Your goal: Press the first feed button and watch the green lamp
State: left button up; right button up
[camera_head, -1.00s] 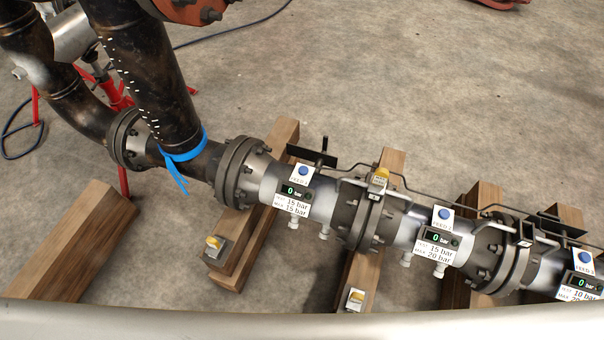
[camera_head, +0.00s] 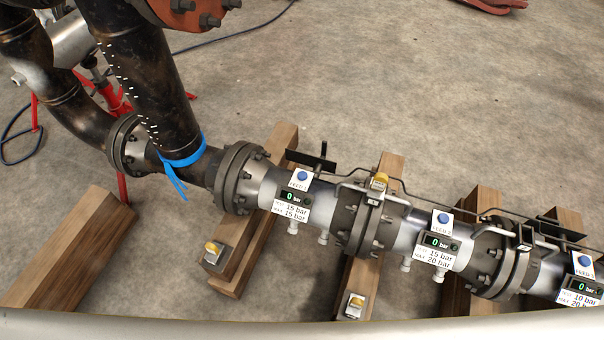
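The first feed button is the blue round button (camera_head: 302,175) on a white plate marked FEED 1, on the left pale section of the pipe spool (camera_head: 268,190). Below it a small black display (camera_head: 291,197) reads 0 bar in green, above a label (camera_head: 290,212) reading 15 bar twice. A small dark spot at the display's right end may be the lamp; no lit green lamp is clear there. FEED 2 (camera_head: 443,218) and FEED 3 (camera_head: 585,261) have similar blue buttons and 0 bar displays to the right. Neither gripper is in view.
The spool rests across wooden beams (camera_head: 75,245). Bolted flanges (camera_head: 240,178) and a thin tube (camera_head: 425,199) run along it. Small blocks with yellow tops (camera_head: 213,248) sit on the beam ends. A dark pipe with a blue strap (camera_head: 187,160) rises at left.

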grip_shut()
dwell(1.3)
